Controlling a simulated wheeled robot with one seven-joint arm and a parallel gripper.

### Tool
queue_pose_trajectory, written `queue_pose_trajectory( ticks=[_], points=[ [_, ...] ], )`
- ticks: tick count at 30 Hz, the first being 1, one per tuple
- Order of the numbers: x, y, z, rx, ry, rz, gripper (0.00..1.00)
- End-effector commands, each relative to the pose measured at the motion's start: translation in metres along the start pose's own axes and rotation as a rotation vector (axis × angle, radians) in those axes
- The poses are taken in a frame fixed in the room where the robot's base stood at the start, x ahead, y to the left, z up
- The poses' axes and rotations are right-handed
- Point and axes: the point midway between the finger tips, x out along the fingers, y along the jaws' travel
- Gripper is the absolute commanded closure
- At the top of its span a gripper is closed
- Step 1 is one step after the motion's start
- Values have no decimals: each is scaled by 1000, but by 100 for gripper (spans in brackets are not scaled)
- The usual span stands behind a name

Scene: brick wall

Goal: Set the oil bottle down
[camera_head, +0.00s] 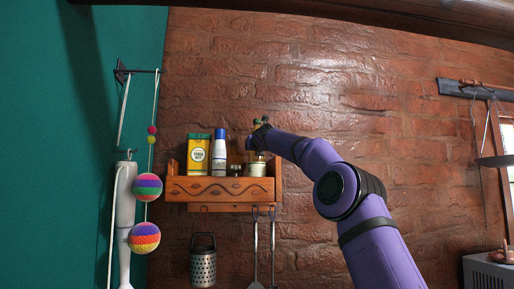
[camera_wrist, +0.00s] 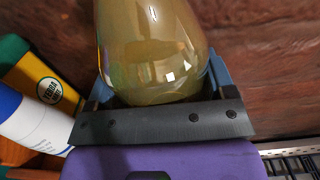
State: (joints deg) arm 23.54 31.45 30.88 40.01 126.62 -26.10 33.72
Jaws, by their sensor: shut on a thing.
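The oil bottle (camera_head: 257,168) stands upright at the right end of the wooden wall shelf (camera_head: 222,188), behind the shelf's front board. Its base is hidden by that board, so I cannot tell whether it touches the shelf floor. My gripper (camera_head: 260,138) is at the bottle's upper part, shut on it. In the wrist view the oil bottle (camera_wrist: 155,45) fills the space between the jaws, its yellowish glass close to the camera.
A green and yellow box (camera_head: 198,155), a blue-capped white bottle (camera_head: 219,155) and a small jar (camera_head: 236,170) stand left of the oil bottle. A grater (camera_head: 203,265) and utensils (camera_head: 254,250) hang below. Brick wall (camera_head: 340,90) lies behind.

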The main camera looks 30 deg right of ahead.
Motion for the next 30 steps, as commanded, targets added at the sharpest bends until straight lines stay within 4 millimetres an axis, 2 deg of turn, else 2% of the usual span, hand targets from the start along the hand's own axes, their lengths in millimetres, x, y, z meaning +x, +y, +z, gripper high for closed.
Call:
queue_pose_trajectory(
  ticks=[18,19,21,30],
  points=[
    [0,0,-9,-1,-2,-1,88],
    [0,0,-9,0,-2,-1,17],
    [0,0,-9,0,-2,-1,1],
    [-1,0,-10,-1,0,-1,0]
  ],
)
